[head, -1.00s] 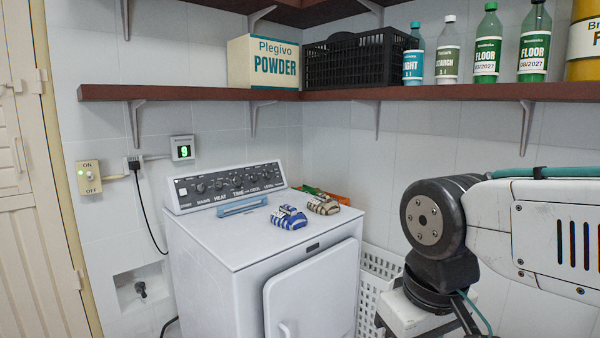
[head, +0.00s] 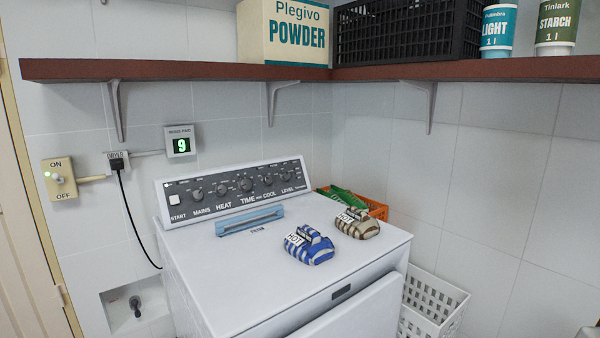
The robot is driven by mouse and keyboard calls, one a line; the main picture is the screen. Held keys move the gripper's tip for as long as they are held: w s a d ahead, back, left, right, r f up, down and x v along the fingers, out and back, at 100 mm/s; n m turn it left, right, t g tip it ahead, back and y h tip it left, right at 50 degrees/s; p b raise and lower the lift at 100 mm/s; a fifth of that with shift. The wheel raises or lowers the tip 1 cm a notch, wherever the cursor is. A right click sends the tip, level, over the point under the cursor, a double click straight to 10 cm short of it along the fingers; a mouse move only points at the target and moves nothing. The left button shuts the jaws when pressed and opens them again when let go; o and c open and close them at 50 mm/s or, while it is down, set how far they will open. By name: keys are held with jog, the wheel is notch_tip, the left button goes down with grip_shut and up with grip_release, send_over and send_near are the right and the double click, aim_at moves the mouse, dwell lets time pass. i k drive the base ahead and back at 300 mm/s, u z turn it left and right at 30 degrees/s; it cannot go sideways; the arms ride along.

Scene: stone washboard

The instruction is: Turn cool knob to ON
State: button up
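The cool knob (head: 268,181) is a small dark knob on the black control panel (head: 211,196) at the back of the white dryer (head: 215,270). The label COOL is printed below it. It sits between the knobs marked TIME (head: 246,184) and LEVEL (head: 287,178). It is too small to tell which way it points. My gripper is not in view.
Blue (head: 309,245) and tan (head: 357,224) striped items tagged HOT lie on the dryer top, right of a light-blue strip (head: 250,219). The dryer door (head: 362,312) juts forward. A wooden shelf (head: 200,71) overhangs the wall. A wall switch (head: 60,179) is left.

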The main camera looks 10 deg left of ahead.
aim_at(268, 179)
jog(key=u, duration=0.1)
jog(key=i, duration=0.9)
jog(key=u, duration=0.35)
